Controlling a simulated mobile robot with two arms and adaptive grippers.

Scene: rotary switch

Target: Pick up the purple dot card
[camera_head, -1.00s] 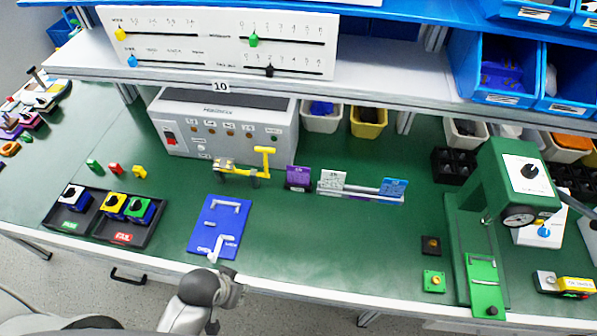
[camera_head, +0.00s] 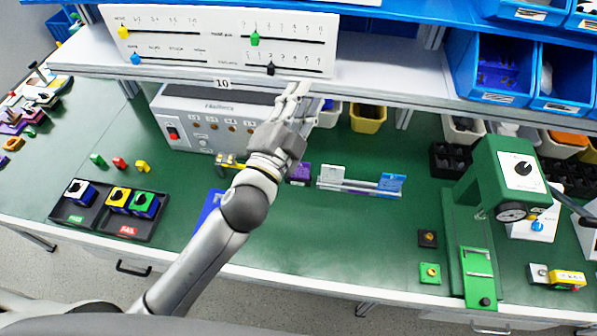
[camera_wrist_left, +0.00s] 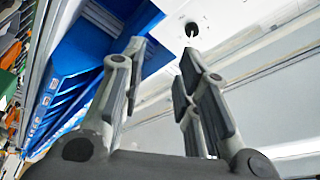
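The purple dot card (camera_head: 299,173) stands on the green bench at the left end of a row of cards, partly covered by my left gripper and wrist. Its dots are too small to make out. My left gripper (camera_head: 296,98) is raised in front of the shelf edge, above and behind the card in the picture. In the left wrist view its two fingers (camera_wrist_left: 160,72) are spread with nothing between them. The card does not show there. My right gripper is not in view.
A rack (camera_head: 362,190) with a white card (camera_head: 331,175) and a blue card (camera_head: 391,182) stands right of the purple card. A white control box (camera_head: 190,125) is behind left. A green press (camera_head: 500,185) stands at right. The shelf (camera_head: 390,85) overhangs the back.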

